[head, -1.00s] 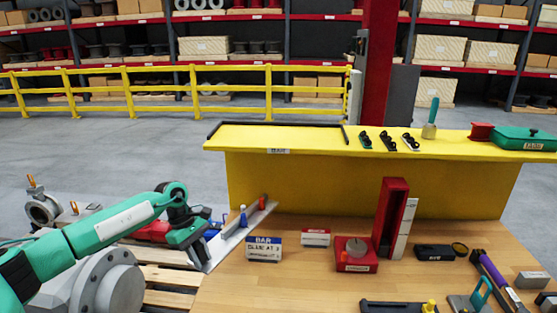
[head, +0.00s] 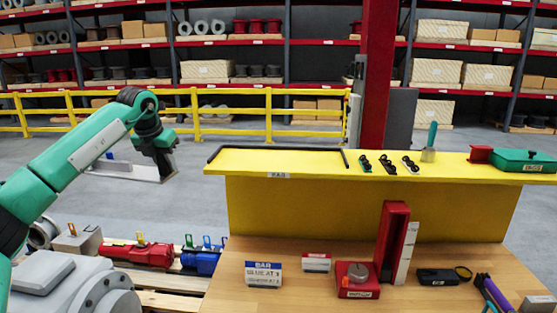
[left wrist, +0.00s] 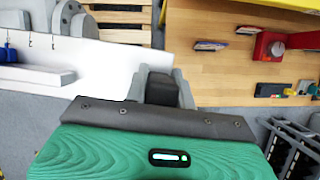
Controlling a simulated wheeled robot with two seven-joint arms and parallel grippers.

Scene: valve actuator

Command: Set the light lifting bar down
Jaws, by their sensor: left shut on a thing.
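The light lifting bar (head: 132,173) is a long pale flat bar. My left gripper (head: 160,158) is shut on it near its right end and holds it in the air, left of the yellow shelf and above the pallet area. A small blue piece shows above the bar. My right gripper is not in view.
Red and blue valve parts (head: 140,255) and a large grey flanged body (head: 80,290) lie at the lower left. A yellow rail (head: 200,110) runs behind.

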